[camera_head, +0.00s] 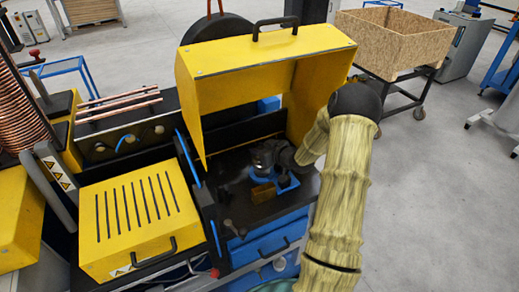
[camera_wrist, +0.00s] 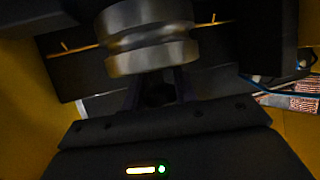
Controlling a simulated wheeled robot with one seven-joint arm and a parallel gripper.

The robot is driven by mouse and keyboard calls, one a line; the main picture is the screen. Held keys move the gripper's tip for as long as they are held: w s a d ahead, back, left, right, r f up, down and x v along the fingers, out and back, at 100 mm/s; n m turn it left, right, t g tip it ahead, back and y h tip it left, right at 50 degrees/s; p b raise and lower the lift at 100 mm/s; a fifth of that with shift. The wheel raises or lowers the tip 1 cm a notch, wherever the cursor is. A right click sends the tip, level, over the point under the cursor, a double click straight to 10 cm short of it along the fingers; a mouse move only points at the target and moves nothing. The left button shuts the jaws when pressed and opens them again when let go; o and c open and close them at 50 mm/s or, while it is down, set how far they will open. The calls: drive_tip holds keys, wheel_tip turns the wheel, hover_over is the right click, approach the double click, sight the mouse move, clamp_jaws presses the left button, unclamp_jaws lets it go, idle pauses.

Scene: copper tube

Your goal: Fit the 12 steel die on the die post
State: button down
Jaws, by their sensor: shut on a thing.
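In the wrist view a grooved, round steel die (camera_wrist: 148,38) sits just beyond my gripper (camera_wrist: 157,90). My gripper is shut on the die; its fingers are dark and partly hidden beneath it. I cannot read a number on the die. In the head view my gripper (camera_head: 268,157) is inside the machine bay, under the raised yellow hood (camera_head: 262,62). It is above the dark worktop (camera_head: 240,208), close to a blue part (camera_head: 287,184). The die cannot be told apart from the gripper there. I cannot make out the die post in either view.
A yellow slotted cover (camera_head: 133,215) lies left of the bay. Copper tubes (camera_head: 118,103) rest behind it. A wooden crate (camera_head: 408,40) on a cart stands at the back right. The floor at right is clear.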

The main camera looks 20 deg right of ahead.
drive_tip(key=shift+f+b, duration=0.95)
drive_tip(key=shift+f, duration=0.15)
idle(0.6)
drive_tip(key=shift+r, duration=0.25)
drive_tip(key=shift+r+p, duration=0.65)
drive_tip(key=shift+p, duration=0.05)
drive_tip(key=shift+f+b, duration=0.75)
drive_tip(key=shift+f, duration=0.1)
idle(1.6)
drive_tip(key=c, duration=1.1)
unclamp_jaws()
drive_tip(key=shift+c, duration=0.2)
drive_tip(key=shift+o, duration=0.6)
drive_tip(key=shift+s+f, duration=0.1)
drive_tip(key=shift+f, duration=0.1)
drive_tip(key=b+v, duration=0.2)
drive_tip(key=v, duration=1.5)
